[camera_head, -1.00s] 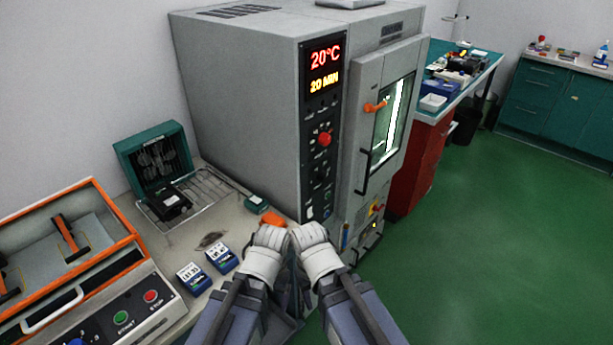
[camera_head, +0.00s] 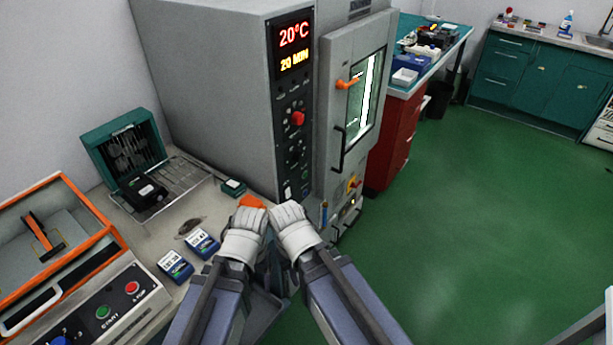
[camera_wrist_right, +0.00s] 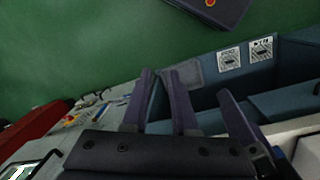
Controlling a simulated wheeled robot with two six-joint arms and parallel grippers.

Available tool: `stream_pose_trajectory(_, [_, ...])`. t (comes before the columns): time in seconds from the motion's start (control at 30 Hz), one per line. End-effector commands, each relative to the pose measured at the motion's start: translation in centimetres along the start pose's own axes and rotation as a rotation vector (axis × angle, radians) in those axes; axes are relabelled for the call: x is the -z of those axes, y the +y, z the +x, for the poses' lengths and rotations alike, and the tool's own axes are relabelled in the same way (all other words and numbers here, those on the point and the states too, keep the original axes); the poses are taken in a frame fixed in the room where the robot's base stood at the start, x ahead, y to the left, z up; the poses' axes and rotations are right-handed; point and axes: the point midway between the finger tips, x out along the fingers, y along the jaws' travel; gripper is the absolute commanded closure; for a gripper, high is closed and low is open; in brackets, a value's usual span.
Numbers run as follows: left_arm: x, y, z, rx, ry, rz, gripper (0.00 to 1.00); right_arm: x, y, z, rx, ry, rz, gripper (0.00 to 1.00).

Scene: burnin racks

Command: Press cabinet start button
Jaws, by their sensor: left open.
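The grey cabinet (camera_head: 208,90) stands upright at centre left, with a dark control panel (camera_head: 291,130) on its front edge. Its lit display (camera_head: 294,47) reads 20°C and 20 MIN. A red knob (camera_head: 298,118) sits midway down the panel; small dark controls lie around it, too small to read. My left gripper (camera_head: 244,222) and right gripper (camera_head: 293,221) are side by side below the panel, apart from the red knob. The left one is open; its fingers are mostly hidden. The right wrist view shows dark fingers of my right gripper (camera_wrist_right: 190,103), with no object visible between them.
An orange-rimmed unit (camera_head: 75,250) with a green START button (camera_head: 103,312) and red button (camera_head: 132,288) stands at left. A teal case (camera_head: 122,145), wire rack and blue-labelled boxes (camera_head: 203,242) lie on the bench. The green floor (camera_head: 480,220) is open at right.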

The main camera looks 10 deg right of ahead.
Motion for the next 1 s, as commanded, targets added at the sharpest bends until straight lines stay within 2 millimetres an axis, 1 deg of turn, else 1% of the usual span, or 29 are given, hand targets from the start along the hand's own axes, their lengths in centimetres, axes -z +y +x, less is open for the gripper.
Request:
stream_pose_trajectory(0.03, [0.0, 0.0, 0.0, 0.0, 0.0, 0.0, 0.2, 0.0, 0.0, 0.0, 0.0, 0.0, 0.0, 0.8])
stream_pose_trajectory(0.2, [0.0, 0.0, 0.0, 0.0, 0.0, 0.0, 0.2, 0.0, 0.0, 0.0, 0.0, 0.0, 0.0, 0.99])
stream_pose_trajectory(1.0, [0.0, 0.0, 0.0, 0.0, 0.0, 0.0, 0.2, 0.0, 0.0, 0.0, 0.0, 0.0, 0.0, 1.0])
